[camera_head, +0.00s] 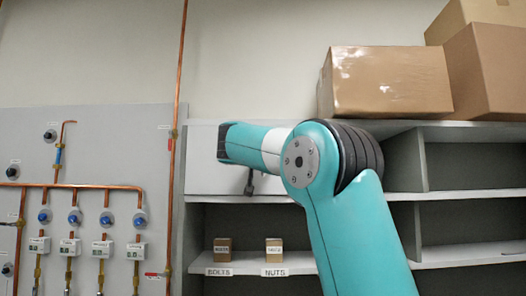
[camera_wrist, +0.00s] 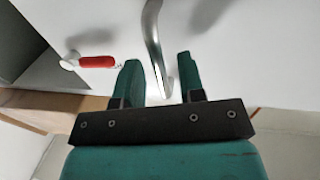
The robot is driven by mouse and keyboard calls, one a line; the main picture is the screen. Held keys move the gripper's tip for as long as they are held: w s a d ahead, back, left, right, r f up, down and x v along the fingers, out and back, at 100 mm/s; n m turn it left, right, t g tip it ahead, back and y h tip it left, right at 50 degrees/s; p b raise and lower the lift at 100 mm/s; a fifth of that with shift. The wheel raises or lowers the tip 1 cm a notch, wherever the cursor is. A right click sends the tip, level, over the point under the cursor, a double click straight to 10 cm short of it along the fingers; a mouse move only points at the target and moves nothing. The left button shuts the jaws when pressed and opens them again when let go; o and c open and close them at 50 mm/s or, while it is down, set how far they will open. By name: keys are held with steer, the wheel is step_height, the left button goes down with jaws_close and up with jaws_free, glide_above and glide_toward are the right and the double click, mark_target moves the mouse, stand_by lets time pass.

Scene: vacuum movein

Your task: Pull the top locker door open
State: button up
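The top locker door is a plain white panel (camera_head: 205,165) at the upper left of the shelving in the head view, partly covered by my arm. In the wrist view its white face (camera_wrist: 225,75) fills the middle. A curved silver handle (camera_wrist: 152,35) stands on it and runs down between the fingers of my gripper (camera_wrist: 161,80). The two green fingers are apart, one on each side of the handle, with gaps showing on both sides. I cannot tell how deep the handle sits between them.
A red lever (camera_wrist: 97,62) sits left of the handle in the wrist view. Cardboard boxes (camera_head: 390,85) stand on top of the shelving. Small boxes labelled bolts (camera_head: 222,250) and nuts (camera_head: 274,250) stand below. Copper pipes (camera_head: 177,100) and valves are at left. Right shelves look empty.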

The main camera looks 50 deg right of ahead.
steer(key=shift+w+d, duration=0.35)
steer(key=shift+d, duration=0.3)
jaws_close()
steer(key=shift+s, duration=0.1)
